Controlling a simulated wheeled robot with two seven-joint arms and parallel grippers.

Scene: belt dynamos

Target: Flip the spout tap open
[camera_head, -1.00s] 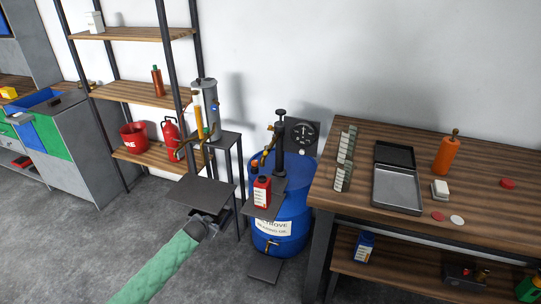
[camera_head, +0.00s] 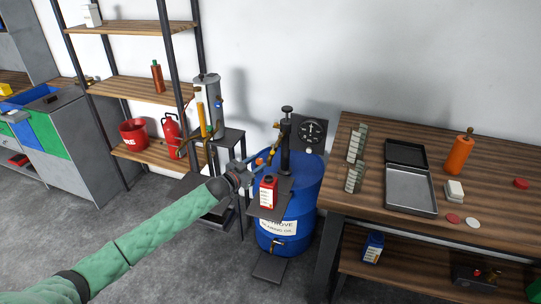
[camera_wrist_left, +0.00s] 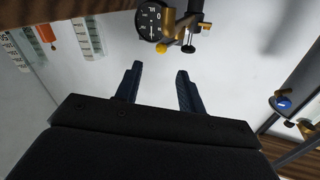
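The hand pump (camera_head: 286,140) stands on the blue barrel (camera_head: 310,185), and its brass spout (camera_head: 275,150) points left. In the left wrist view the brass spout (camera_wrist_left: 180,32) shows upside down beside the dial, with a yellow knob (camera_wrist_left: 160,48) at its end. My left gripper (camera_head: 260,162) is just left of the spout, above the red bottle. In the left wrist view my left gripper (camera_wrist_left: 158,72) is open and empty, its fingers pointing at the spout with a gap between. My right gripper is in no view.
A red bottle (camera_head: 267,191) stands on a small dark shelf in front of the barrel. A round dial (camera_head: 313,131) is behind the pump. A grey cylinder (camera_head: 207,100) with brass fittings stands to the left. The wooden workbench (camera_head: 460,205) borders the right side.

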